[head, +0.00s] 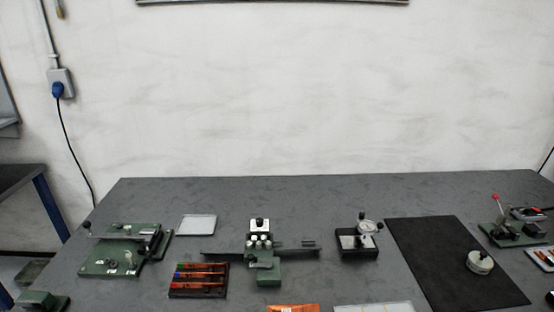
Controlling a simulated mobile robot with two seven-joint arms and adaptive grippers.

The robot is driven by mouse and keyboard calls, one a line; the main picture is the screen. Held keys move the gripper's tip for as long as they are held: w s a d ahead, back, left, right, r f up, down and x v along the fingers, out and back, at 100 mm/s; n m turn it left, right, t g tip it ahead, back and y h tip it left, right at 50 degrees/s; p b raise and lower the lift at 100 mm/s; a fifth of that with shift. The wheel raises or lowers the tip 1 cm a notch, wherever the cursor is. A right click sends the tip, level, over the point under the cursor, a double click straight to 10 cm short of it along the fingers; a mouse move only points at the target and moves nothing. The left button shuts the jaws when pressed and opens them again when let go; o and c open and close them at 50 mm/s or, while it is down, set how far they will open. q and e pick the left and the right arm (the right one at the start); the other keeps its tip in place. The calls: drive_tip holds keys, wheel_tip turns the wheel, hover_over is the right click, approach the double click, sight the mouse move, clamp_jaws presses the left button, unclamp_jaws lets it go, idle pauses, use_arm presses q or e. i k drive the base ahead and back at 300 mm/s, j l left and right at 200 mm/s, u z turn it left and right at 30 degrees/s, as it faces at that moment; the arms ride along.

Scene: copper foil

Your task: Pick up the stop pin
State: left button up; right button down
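I cannot make out the stop pin for sure; it is too small or hidden at this distance. A green fixture (266,270) with a rail running out to both sides stands at the middle of the table, with several white knob-like parts on it. Small pin-like parts (308,243) lie over the right part of its rail, but I cannot tell what they are. A green plate device (100,262) with a lever sits at the left. Neither my left nor my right gripper is in view.
The grey table (345,200) also bears a dark tray (199,293) of copper-coloured strips, a pale pad (197,225), a dial gauge on a black box (358,243), a black mat (430,250) with a round metal piece (480,262), and a red-knobbed device (513,234). The back strip is clear.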

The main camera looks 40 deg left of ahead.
sight(129, 256)
drive_tip(key=u, duration=2.3)
drive_tip(key=i+j+z, duration=0.25)
drive_tip(key=j, duration=0.35)
drive_tip(key=i+j+z, duration=0.1)
drive_tip(key=i+j, duration=0.15)
drive_tip(key=i+j+z, duration=0.1)
drive_tip(key=j, duration=0.3)
drive_tip(key=i, duration=0.05)
